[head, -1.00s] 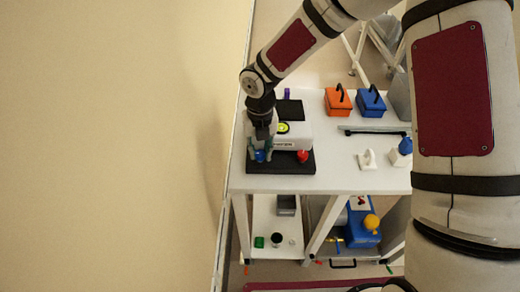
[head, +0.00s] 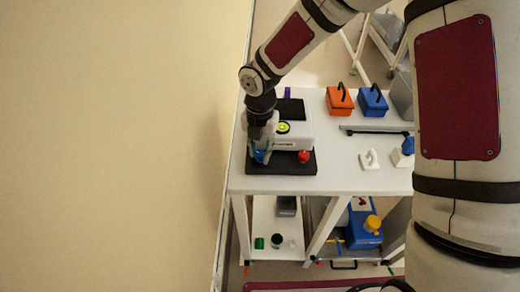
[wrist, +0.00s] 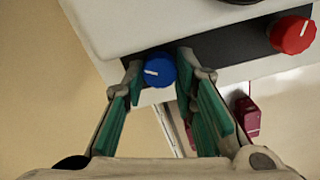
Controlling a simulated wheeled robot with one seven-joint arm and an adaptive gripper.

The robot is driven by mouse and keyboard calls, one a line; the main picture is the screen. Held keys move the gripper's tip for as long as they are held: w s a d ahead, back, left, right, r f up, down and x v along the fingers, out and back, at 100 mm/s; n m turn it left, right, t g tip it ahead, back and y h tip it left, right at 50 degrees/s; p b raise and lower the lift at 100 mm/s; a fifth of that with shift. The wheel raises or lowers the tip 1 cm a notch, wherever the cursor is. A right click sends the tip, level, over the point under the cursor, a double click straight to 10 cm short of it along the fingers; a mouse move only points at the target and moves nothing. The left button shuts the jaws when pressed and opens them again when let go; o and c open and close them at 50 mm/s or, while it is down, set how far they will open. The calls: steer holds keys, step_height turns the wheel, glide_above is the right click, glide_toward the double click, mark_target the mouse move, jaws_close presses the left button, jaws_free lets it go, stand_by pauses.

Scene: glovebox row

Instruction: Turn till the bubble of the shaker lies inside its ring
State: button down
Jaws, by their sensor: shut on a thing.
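The shaker (head: 298,143) is a white box on a black base at the left of the white table. A round yellow-green level (head: 284,127) with a dark ring sits on its top; the bubble is too small to place against the ring. A blue knob (wrist: 158,69) with a white pointer line and a red knob (wrist: 292,34) are on its front. The red knob also shows in the head view (head: 303,157). My gripper (head: 261,157) is at the left front, its green-padded fingers shut on the blue knob, one on each side.
An orange box (head: 340,101) and a blue box (head: 373,102) stand at the back of the table (head: 335,181). A white hook-like piece (head: 369,160) is to the right. A wall (head: 120,140) runs close along the left.

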steer(key=m, duration=0.4)
steer(key=shift+b, duration=0.3)
steer(key=shift+m, duration=2.1)
steer(key=c, duration=1.3)
jaws_free()
steer(key=shift+w, duration=0.1)
steer(key=shift+r, duration=0.1)
